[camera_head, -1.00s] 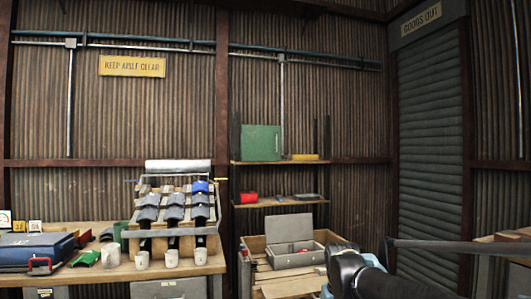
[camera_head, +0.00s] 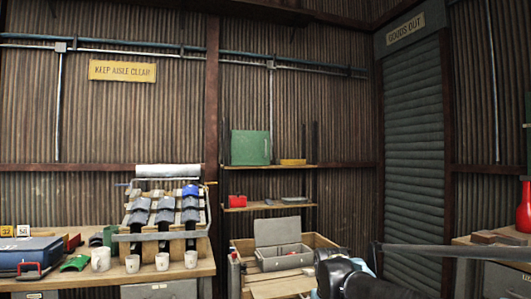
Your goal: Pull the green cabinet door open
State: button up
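A green box-like thing with a flat front (camera_head: 250,148) stands on the upper board of a shelf rack against the back wall. It may be the green cabinet, but I can make out no handle or door gap. Another green surface (camera_head: 527,150) is cut off by the right edge, so I cannot tell what it is. A dark part of my arm shows at the bottom, right of centre. My gripper itself cannot be made out in this view.
A workbench (camera_head: 205,268) with a roof-tile rack (camera_head: 163,237), white cups and a blue case (camera_head: 30,252) is at left. A wooden crate (camera_head: 325,242) holding a grey box (camera_head: 280,243) is below the shelves. A red bottle (camera_head: 524,208) stands at right.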

aim_at(248, 147)
jog(key=k, duration=1.05)
jog(key=u, duration=0.75)
jog(key=i, duration=1.35)
jog(key=z, duration=0.4)
jog(key=i, duration=0.65)
jog(key=z, duration=0.45)
